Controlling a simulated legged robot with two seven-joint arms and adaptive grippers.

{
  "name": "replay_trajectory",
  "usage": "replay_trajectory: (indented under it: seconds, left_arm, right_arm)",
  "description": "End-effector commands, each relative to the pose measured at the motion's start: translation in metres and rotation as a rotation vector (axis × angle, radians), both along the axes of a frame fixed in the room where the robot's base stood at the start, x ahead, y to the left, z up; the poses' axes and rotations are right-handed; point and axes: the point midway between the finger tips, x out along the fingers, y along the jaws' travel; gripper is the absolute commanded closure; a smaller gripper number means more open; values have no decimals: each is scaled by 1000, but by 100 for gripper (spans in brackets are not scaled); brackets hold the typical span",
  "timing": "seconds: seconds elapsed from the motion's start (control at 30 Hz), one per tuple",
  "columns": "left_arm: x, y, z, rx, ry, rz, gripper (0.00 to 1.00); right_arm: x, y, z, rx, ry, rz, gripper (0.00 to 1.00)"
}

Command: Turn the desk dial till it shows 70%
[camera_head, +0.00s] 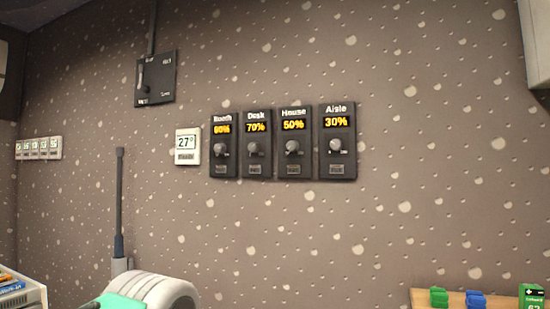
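The Desk dial unit (256,143) is a black panel on the speckled wall, second from the left in a row of similar units. Its amber display reads 70%. Its grey round knob (253,147) sits below the display. The Booth unit (223,145) to its left appears to read 60%, though the digits are slightly blurred. The House unit (292,143) reads 50% and the Aisle unit (337,142) reads 30%. Neither of my grippers shows in the head view, and nothing touches the knobs.
A black slider panel (155,78) is higher up at left. A wooden shelf (420,299) with green and blue items is at bottom right. The wall around the dials is clear.

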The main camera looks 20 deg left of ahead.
Motion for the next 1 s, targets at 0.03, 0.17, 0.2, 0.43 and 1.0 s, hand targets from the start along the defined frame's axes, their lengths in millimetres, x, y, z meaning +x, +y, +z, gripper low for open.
replay_trajectory:
  seconds: [0.03,0.17,0.2,0.43,1.0]
  left_arm:
    - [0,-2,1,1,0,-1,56]
    - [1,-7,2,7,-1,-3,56]
    - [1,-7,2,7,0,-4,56]
    - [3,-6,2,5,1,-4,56]
    - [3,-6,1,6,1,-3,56]
  right_arm:
    - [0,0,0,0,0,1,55]
    - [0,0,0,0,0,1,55]
    - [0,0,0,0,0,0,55]
    - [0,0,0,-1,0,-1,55]
    - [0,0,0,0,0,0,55]
